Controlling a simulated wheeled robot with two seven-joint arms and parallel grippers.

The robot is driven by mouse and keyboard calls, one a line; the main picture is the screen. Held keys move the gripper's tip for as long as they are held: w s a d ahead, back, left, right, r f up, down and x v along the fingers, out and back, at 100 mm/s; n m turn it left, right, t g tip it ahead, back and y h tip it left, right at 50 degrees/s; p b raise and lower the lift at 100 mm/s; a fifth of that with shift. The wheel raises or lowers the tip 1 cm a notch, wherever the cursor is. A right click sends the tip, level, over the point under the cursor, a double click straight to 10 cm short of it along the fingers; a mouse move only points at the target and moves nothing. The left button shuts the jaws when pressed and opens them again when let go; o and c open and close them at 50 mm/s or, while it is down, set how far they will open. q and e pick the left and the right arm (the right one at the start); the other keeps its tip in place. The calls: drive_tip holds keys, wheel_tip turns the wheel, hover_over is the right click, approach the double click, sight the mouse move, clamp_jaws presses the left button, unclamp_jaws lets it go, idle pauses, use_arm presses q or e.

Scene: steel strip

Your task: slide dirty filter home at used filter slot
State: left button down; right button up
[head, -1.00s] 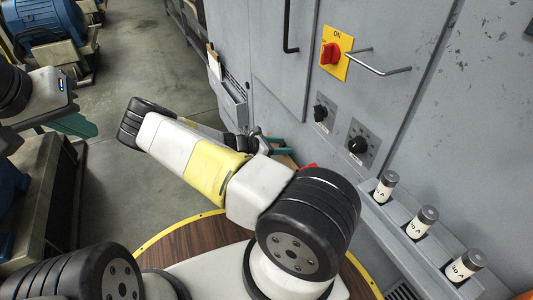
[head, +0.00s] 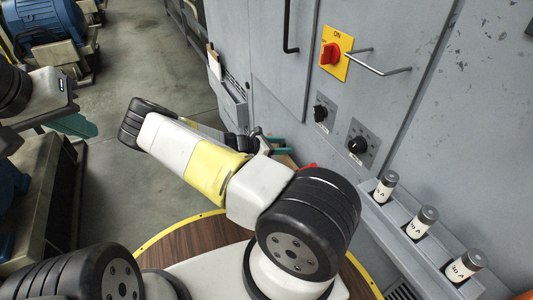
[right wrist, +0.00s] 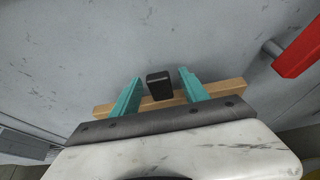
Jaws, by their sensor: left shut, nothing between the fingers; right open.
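A tan wooden-looking bar (right wrist: 170,103) with a black block-shaped tab (right wrist: 159,86) lies against the grey cabinet face in the right wrist view; it looks like the edge of the filter and its handle. My right gripper (right wrist: 156,85) is open, with one teal finger on each side of the black tab and a gap to each. In the head view my right gripper (head: 280,147) is partly hidden behind my own arm. My left gripper (head: 76,124) is shut and empty, far to the left over the floor. The slot itself cannot be made out.
A red handle (right wrist: 300,47) stands out right of the right gripper. The grey cabinet (head: 450,110) carries a red switch (head: 331,54), a bar handle (head: 380,70), black knobs (head: 358,145) and a ledge with labelled cylinders (head: 422,220). A blue motor (head: 48,22) stands at the far left.

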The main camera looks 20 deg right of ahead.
drive_tip(key=shift+a, duration=0.15)
drive_tip(key=shift+w+a+r, duration=0.95)
drive_tip(key=shift+a+r, duration=1)
drive_tip(key=shift+a, duration=1)
drive_tip(key=s+a+r+m+y, duration=0.4)
drive_tip(key=r+m, duration=0.1)
drive_tip(key=r, duration=0.3)
drive_tip(key=s+a+r+m+y, duration=0.4)
drive_tip(key=s+r, duration=0.1)
drive_tip(key=r, duration=0.3)
drive_tip(key=s+a+r+m+y, duration=0.3)
drive_tip(key=s+r+m+y, duration=0.15)
drive_tip(key=r, duration=0.35)
drive_tip(key=s+a+r+m+t+y, duration=0.1)
drive_tip(key=s+a+r+m+t, duration=0.1)
drive_tip(key=s+r, duration=0.5)
drive_tip(key=s+a+r+m+t+y, duration=0.2)
drive_tip(key=s+r+m+t, duration=0.1)
drive_tip(key=s+r, duration=0.4)
drive_tip(key=shift+a+r, duration=0.25)
drive_tip(key=shift+r, duration=0.25)
